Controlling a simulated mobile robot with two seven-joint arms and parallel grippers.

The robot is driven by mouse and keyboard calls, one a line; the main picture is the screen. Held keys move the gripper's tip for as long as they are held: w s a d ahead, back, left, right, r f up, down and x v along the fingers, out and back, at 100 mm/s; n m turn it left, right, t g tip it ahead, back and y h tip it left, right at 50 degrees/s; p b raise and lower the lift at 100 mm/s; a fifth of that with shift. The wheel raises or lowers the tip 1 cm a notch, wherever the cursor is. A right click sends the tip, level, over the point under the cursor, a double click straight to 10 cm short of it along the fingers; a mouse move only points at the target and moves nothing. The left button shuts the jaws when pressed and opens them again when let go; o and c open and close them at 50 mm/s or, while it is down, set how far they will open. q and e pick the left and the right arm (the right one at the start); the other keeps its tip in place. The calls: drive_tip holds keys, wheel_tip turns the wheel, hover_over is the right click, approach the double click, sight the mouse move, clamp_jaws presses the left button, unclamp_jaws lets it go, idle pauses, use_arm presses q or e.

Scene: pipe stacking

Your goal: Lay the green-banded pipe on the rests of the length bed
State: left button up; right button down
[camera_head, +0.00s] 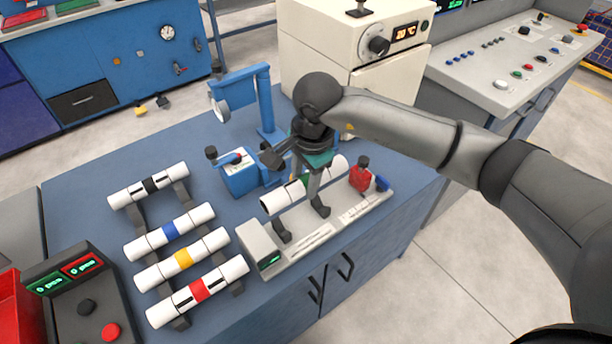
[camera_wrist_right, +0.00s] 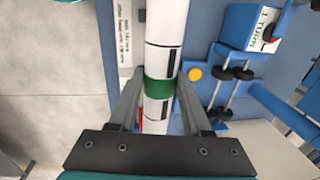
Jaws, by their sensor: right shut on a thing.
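The green-banded pipe (camera_head: 278,201) is white and lies lengthwise over the length bed (camera_head: 318,240), a pale bench device with dark rests (camera_head: 283,232). I cannot tell whether the pipe touches the rests or hangs just above them. My right gripper (camera_head: 307,185) points down and is shut on the pipe near its middle, partly hiding the green band. In the right wrist view the green band (camera_wrist_right: 159,88) sits between the two fingers (camera_wrist_right: 158,103). My left gripper is not in view.
Pipes with black (camera_head: 150,185), blue (camera_head: 169,231), yellow (camera_head: 182,258) and red (camera_head: 198,290) bands lie on a rack at left. A blue device (camera_head: 240,180) and a blue stand (camera_head: 265,105) are behind the bed. A red clamp-like part (camera_head: 360,177) is at the bed's right end.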

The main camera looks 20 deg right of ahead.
drive_tip(key=shift+f+b, duration=0.4)
drive_tip(key=shift+f, duration=0.3)
drive_tip(key=b, duration=0.5)
hover_over(303, 219)
drive_tip(key=f, duration=0.6)
drive_tip(key=shift+s+d, duration=0.15)
drive_tip(key=shift+s, duration=0.15)
drive_tip(key=shift+f+b, duration=0.4)
drive_tip(key=shift+f, duration=0.15)
drive_tip(key=shift+f+b, duration=0.5)
drive_tip(key=shift+c, duration=1.3)
unclamp_jaws()
wheel_tip(303, 219, up, 15)
drive_tip(key=s+p, duration=0.2)
drive_tip(key=shift+d, duration=0.4)
drive_tip(key=shift+s+a, duration=0.1)
